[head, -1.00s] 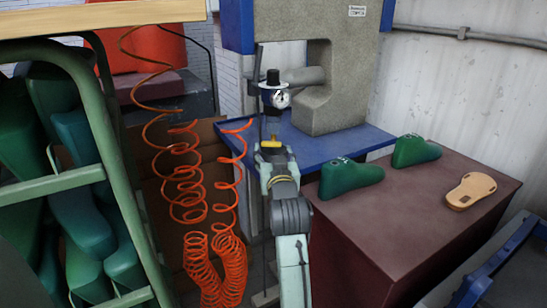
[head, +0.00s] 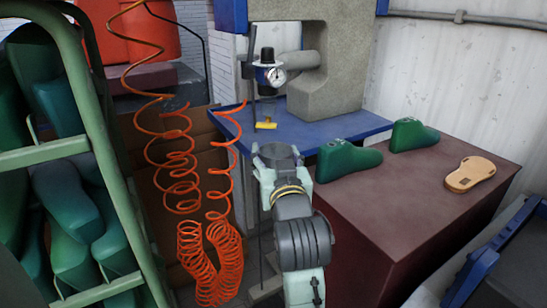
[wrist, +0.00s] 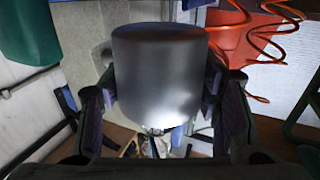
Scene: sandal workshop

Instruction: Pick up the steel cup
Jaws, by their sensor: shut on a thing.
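The steel cup (wrist: 160,75) is a plain grey metal cylinder that fills the middle of the wrist view. My gripper (wrist: 160,88) has one dark finger on each side of it and is shut on it. The cup appears held clear of any surface, with the floor and other things seen well beyond it. In the head view my arm shows from behind, and I cannot make out the fingers or the cup for certain there.
A blue press table (head: 320,128) stands ahead under a grey press (head: 340,75). A maroon block (head: 420,190) at right bears two green shoe lasts (head: 347,159) (head: 412,134) and a tan sole (head: 470,173). Orange coiled hoses (head: 210,250) hang left, beside a green rack (head: 95,140).

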